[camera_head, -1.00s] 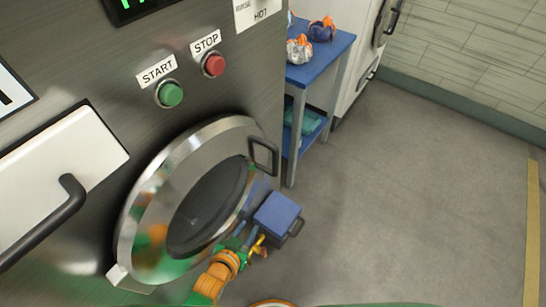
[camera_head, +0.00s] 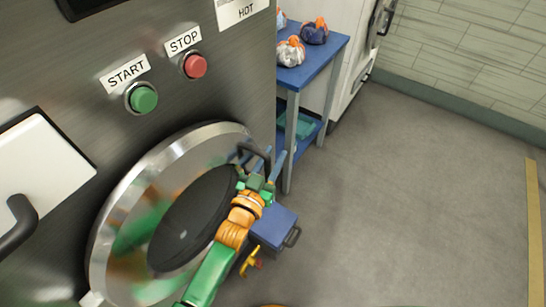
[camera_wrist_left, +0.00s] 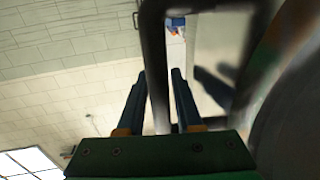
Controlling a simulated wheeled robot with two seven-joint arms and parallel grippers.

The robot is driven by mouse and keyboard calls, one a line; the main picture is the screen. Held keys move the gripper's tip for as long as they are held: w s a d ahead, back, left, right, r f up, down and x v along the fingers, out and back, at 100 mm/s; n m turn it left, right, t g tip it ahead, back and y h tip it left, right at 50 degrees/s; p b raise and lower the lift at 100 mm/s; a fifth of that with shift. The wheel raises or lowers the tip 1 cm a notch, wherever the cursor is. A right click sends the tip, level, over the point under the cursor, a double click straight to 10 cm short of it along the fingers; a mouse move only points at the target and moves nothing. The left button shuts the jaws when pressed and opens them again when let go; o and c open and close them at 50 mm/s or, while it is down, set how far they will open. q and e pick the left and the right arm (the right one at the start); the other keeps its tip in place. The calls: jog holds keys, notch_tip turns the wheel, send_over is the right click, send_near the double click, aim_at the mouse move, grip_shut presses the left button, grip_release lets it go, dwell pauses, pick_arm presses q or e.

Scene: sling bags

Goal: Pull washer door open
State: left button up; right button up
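The round steel washer door (camera_head: 170,215) with a dark window fills the lower left of the head view. It looks closed against the machine front. Its dark looped handle (camera_head: 255,152) is at the door's upper right edge, partly hidden by my left gripper. My left gripper (camera_head: 269,162) reaches up to this handle with its fingers apart. In the left wrist view, the handle bar (camera_wrist_left: 158,70) passes between the two fingers of my left gripper (camera_wrist_left: 159,78), with narrow gaps beside it. My right gripper is not in view.
A green START button (camera_head: 143,99) and a red STOP button (camera_head: 195,65) sit above the door. A blue table (camera_head: 325,62) with wrapped bundles (camera_head: 291,52) stands behind. A blue box (camera_head: 275,226) is right of my left arm. The floor at right is clear.

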pick_arm(q)
jog(key=shift+s, duration=0.1)
grip_shut()
dwell(1.2)
